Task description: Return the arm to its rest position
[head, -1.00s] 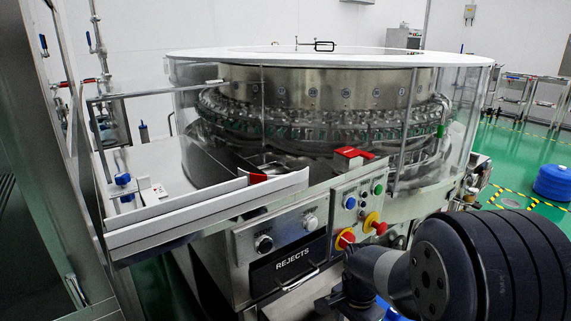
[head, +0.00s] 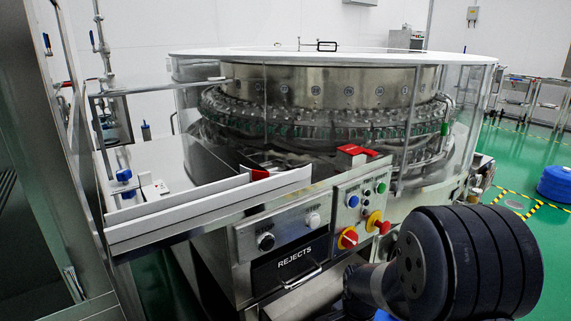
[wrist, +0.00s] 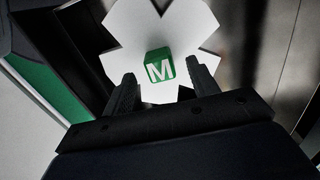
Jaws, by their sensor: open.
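My arm shows in the head view as a thick black link (head: 475,262) with a grey joint (head: 372,287) at the lower right, in front of the washer's panel. My gripper is out of sight in the head view. In the wrist view my gripper (wrist: 160,70) has its two dark fingers spread apart. Nothing is visibly held.
The rotary washer (head: 330,88) with its clear guard fills the middle. Its control panel (head: 362,208) and REJECTS drawer (head: 295,262) are close to my arm. A white-edged tray (head: 210,203) juts out at left. Green floor (head: 515,160) is open at right, with a blue drum (head: 555,184).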

